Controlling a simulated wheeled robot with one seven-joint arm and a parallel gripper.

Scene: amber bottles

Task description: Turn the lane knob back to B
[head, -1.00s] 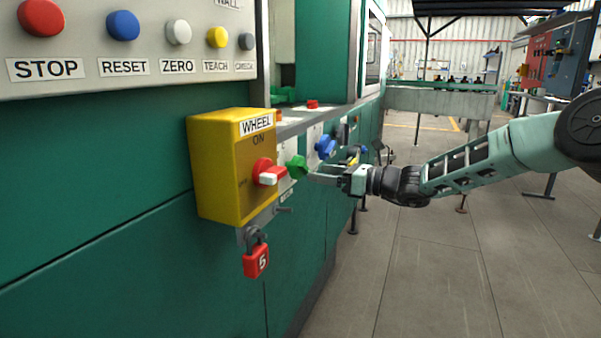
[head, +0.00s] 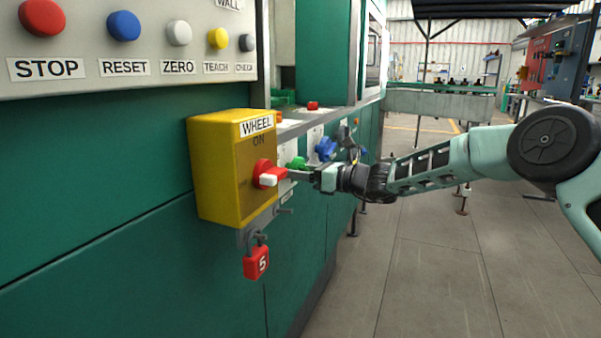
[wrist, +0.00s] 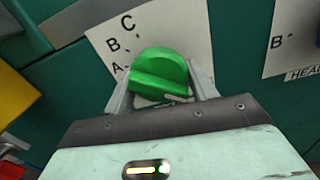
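A green knob (wrist: 160,72) sits on a white plate (wrist: 188,28) lettered A, B and C in the wrist view. Its raised grip runs roughly left to right there; I cannot tell which letter it points to. The plate's name is hidden. In the head view the green knob (head: 297,163) is partly covered by the yellow box and my gripper (head: 298,176). In the wrist view my gripper (wrist: 161,88) has its fingers apart, one on each side of the knob, with small gaps seeming to show.
A yellow WHEEL box (head: 222,165) with a red switch (head: 267,173) and a red padlock (head: 256,263) stands close left of my gripper. A blue knob (head: 326,149) is just beyond. Another lettered plate (wrist: 290,40) is at the right. The floor aisle is clear.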

